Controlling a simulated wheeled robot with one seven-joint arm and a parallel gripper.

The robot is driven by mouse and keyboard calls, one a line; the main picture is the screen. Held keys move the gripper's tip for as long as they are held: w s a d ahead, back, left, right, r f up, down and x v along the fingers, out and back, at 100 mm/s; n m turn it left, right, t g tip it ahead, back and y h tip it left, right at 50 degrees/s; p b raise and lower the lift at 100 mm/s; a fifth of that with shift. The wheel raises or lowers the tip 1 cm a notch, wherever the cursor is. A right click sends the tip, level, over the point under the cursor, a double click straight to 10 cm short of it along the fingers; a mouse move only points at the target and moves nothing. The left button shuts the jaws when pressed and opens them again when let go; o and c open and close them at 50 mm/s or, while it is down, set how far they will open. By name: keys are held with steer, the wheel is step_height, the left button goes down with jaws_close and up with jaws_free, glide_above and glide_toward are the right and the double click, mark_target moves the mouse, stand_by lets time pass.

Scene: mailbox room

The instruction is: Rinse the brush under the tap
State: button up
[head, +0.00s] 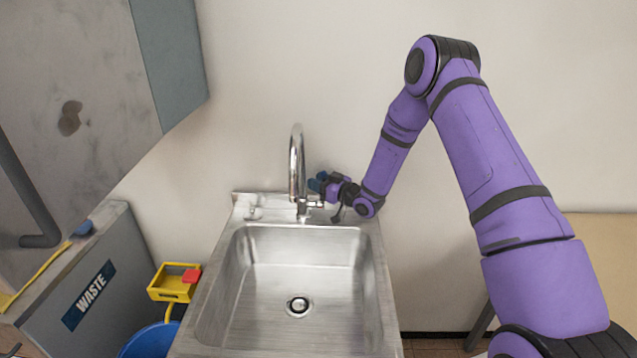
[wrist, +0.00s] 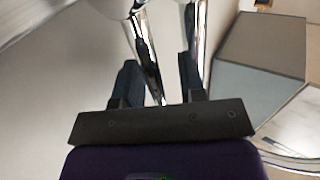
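The chrome tap (head: 297,160) stands at the back of the steel sink (head: 240,300), its spout curved over the basin; I see no water running. My gripper (head: 316,186) is just right of the tap, near its side lever (head: 314,204). In the wrist view, the two blue fingers of my gripper (wrist: 157,72) are apart, with a chrome part of the tap (wrist: 147,50) showing between them; I cannot tell whether they touch it. A brush with a blue head (head: 83,228) and a yellow handle lies on top of the grey waste bin at left.
The waste bin (head: 92,294) stands left of the sink. A yellow caddy (head: 172,294) with a red item (head: 191,276) and a blue bucket (head: 150,341) are between them. A grey cabinet (head: 172,62) hangs at upper left. The sink basin is empty.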

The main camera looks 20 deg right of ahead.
jaws_close()
steer(key=shift+s+a+n+y, duration=0.15)
steer(key=shift+s+n+y, duration=0.3)
steer(key=shift+n, duration=0.25)
jaws_free()
steer(key=shift+s, duration=0.15)
steer(key=v, duration=1)
steer(key=shift+s+f, duration=0.2)
steer(key=shift+s, duration=0.1)
